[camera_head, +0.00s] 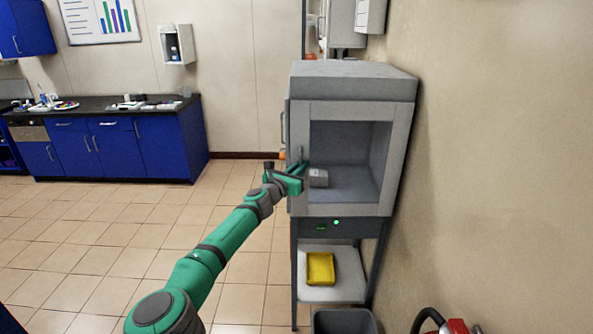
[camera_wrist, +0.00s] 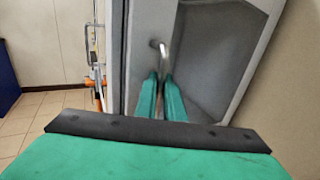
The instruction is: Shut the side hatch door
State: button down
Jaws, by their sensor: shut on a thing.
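A grey cabinet (camera_head: 353,85) stands on legs against the right wall. Its front has a large rectangular window or opening with a grey inside. A grey panel with a metal handle (camera_wrist: 163,48) shows in the wrist view, beside that opening; I take it for the hatch door (camera_wrist: 150,20). My gripper (camera_head: 298,170) is at the cabinet's left front edge in the head view. In the wrist view its two green fingers (camera_wrist: 162,92) are shut on the lower part of the handle. The fingertips hide part of the handle. I cannot tell how far the door stands open.
A yellow tray (camera_head: 320,268) lies on the shelf below the cabinet, with a dark bin (camera_head: 344,321) in front. The wall (camera_head: 490,150) is close on the right. Blue counters (camera_head: 120,145) stand far left. The tiled floor (camera_head: 90,220) between is clear.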

jog(key=shift+w+a+r+y, duration=0.15)
jog(key=shift+w+r+y, duration=0.2)
jog(key=shift+w, duration=0.25)
jog(key=shift+s+r, duration=0.1)
jog(key=shift+r, duration=0.15)
jog(key=c, duration=2.1)
grip_release()
jog(key=v, duration=0.3)
jog(key=f+v, duration=0.1)
jog(key=v, duration=0.7)
jog(key=shift+s+a+f, duration=0.15)
jog(key=shift+f, duration=0.1)
